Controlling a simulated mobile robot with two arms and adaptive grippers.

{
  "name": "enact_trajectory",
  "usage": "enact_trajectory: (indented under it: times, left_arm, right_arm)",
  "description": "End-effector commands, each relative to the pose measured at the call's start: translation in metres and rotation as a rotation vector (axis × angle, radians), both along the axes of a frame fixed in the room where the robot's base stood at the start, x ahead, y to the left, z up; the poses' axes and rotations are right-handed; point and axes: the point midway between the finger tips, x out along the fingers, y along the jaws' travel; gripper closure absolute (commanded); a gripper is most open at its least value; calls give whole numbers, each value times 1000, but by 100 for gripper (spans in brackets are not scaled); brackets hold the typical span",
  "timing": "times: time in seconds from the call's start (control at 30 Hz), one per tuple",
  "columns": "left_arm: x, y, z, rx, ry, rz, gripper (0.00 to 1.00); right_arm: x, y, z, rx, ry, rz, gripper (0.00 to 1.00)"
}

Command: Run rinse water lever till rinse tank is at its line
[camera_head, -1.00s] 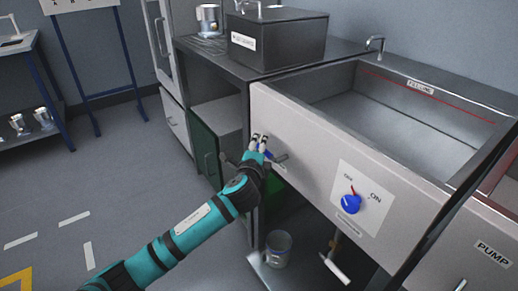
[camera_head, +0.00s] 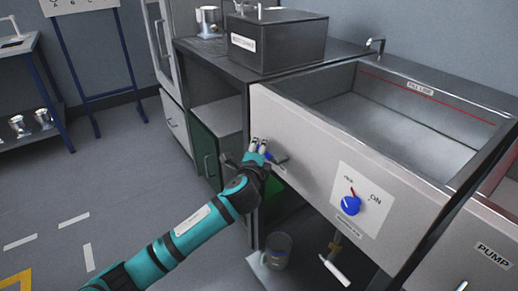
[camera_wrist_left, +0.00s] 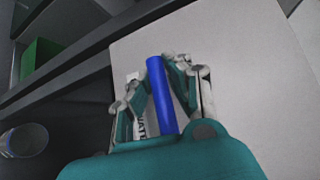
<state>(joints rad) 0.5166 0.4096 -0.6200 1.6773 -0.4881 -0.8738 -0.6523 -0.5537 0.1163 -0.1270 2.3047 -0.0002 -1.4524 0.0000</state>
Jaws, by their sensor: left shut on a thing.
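The rinse tank (camera_head: 400,125) is an open metal basin with a red line and a "FILL LINE" label on its inner back wall. I cannot make out a water surface in it. My left gripper (camera_head: 258,148) is at the left part of the tank's pale front panel. It is shut on the blue lever handle (camera_wrist_left: 161,95), whose bar shows between the fingers in the left wrist view (camera_wrist_left: 158,88). In the head view, the fingers hide most of the lever. My right gripper is not in view.
A blue knob (camera_head: 350,205) with a red pointer and an "ON" mark sits on the front panel. A faucet (camera_head: 375,45) stands at the tank's back left corner. A metal jug (camera_head: 277,250) and a white-handled part (camera_head: 335,270) are below. A dark box (camera_head: 277,40) is on the counter.

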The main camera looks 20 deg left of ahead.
Motion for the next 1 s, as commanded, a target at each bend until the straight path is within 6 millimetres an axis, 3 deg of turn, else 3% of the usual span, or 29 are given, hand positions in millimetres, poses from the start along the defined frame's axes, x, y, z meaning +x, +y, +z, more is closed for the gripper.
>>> enact_trajectory:
  times: [0.63,0.8,1.0]
  left_arm:
    - [0,0,6,76,-60,1,100]
    - [-1,-1,12,150,-119,1,100]
    - [-3,-4,24,276,-221,1,100]
  right_arm:
    - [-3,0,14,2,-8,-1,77]
    - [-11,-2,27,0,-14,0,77]
    - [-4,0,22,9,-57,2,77]
